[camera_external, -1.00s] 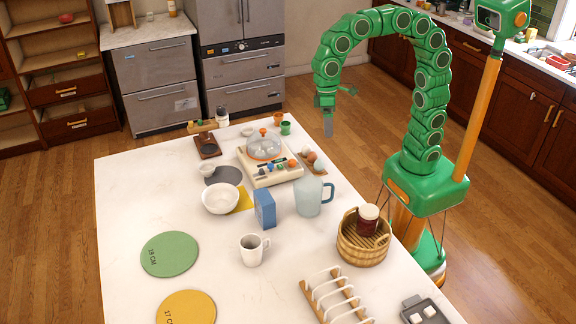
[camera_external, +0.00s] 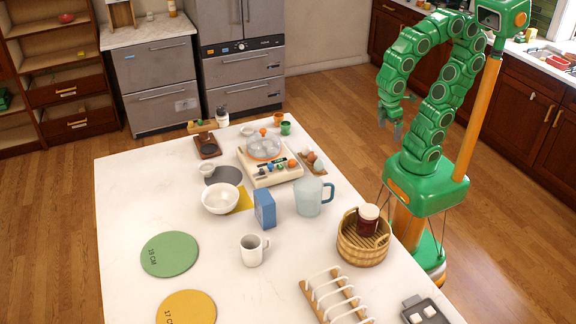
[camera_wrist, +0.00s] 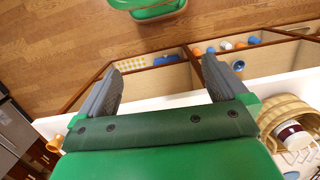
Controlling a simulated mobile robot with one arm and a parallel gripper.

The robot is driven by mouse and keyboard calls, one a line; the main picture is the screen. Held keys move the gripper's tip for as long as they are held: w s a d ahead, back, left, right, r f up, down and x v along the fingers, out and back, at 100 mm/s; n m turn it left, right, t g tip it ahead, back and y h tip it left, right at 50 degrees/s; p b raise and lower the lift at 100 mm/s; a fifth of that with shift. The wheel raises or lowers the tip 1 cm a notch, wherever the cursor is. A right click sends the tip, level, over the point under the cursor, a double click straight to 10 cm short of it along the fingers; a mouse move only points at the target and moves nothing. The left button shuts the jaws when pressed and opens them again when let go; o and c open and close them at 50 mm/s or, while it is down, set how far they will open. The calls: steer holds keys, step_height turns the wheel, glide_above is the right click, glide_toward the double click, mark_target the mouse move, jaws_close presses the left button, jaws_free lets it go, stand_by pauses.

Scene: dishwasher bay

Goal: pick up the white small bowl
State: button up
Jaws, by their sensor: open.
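A large white bowl (camera_external: 220,199) stands on the white table, left of the blue box. A much smaller white bowl (camera_external: 207,169) stands behind it, by a grey round mat. Another small whitish bowl (camera_external: 247,131) is near the table's far end. My gripper (camera_external: 393,130) hangs beyond the table's right edge, well away from all the bowls. In the wrist view my gripper (camera_wrist: 161,68) has its two grey fingers wide apart with nothing between them. No bowl can be made out in the wrist view.
The table (camera_external: 125,205) also holds a clear pitcher (camera_external: 308,197), blue box (camera_external: 265,208), white mug (camera_external: 252,250), wicker basket (camera_external: 362,245) with a jar, a white rack (camera_external: 335,297) and a beige appliance (camera_external: 270,170). The front left has flat round mats (camera_external: 170,254).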

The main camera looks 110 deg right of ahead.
steer(key=s, duration=0.1)
steer(key=s+f, duration=0.1)
steer(key=s, duration=0.1)
steer(key=shift+s+d+f+n, duration=0.15)
steer(key=shift+d+f+n, duration=0.05)
steer(key=shift+f+n, duration=0.1)
steer(key=shift+c, duration=0.2)
steer(key=c, duration=1.1)
steer(key=shift+o, duration=0.2)
